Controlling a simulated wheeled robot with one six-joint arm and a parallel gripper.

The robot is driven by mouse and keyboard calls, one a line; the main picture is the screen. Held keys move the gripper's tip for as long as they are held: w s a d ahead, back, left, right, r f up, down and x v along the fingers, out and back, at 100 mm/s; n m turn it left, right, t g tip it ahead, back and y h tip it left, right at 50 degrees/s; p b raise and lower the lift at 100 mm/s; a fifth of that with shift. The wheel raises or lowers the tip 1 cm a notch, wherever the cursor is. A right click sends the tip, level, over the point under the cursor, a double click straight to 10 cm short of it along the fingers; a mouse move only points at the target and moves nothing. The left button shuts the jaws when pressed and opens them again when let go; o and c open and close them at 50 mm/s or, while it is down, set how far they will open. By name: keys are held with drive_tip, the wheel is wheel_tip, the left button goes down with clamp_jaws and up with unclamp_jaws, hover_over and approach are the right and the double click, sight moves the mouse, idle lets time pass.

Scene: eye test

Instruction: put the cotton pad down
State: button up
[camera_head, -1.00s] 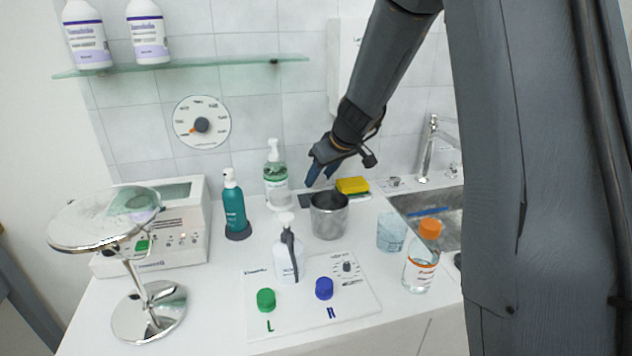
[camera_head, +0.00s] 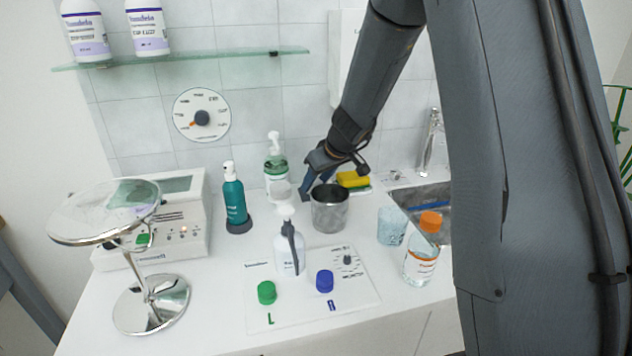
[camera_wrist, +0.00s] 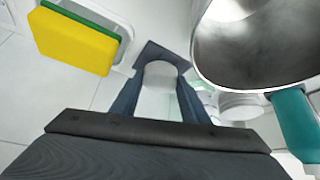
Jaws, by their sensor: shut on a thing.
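My gripper (camera_head: 312,188) reaches down behind the steel cup, low over the counter. In the wrist view its two dark fingers (camera_wrist: 160,92) are closed on a pale, rounded thing between them, which looks like the cotton pad (camera_wrist: 160,74). A dark flat square (camera_wrist: 150,50) shows just beyond the fingertips, partly covered by the pad in this view. I cannot tell whether the pad touches it. In the head view I cannot make out the pad clearly.
The steel cup (camera_head: 330,212) stands close in front of my gripper. A yellow and green sponge (camera_wrist: 75,40) lies on a white dish to its right in the head view. A teal pump bottle (camera_head: 234,202), a green-labelled bottle (camera_head: 275,165) and a white spray bottle (camera_head: 288,255) stand left.

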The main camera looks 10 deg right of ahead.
drive_tip(key=shift+f, duration=0.15)
drive_tip(key=o, duration=1)
drive_tip(key=shift+c, duration=0.2)
drive_tip(key=shift+r+p, duration=0.4)
drive_tip(key=shift+p, duration=0.05)
drive_tip(key=b+v, duration=0.1)
drive_tip(key=v, duration=1.1)
drive_tip(key=shift+s, duration=0.1)
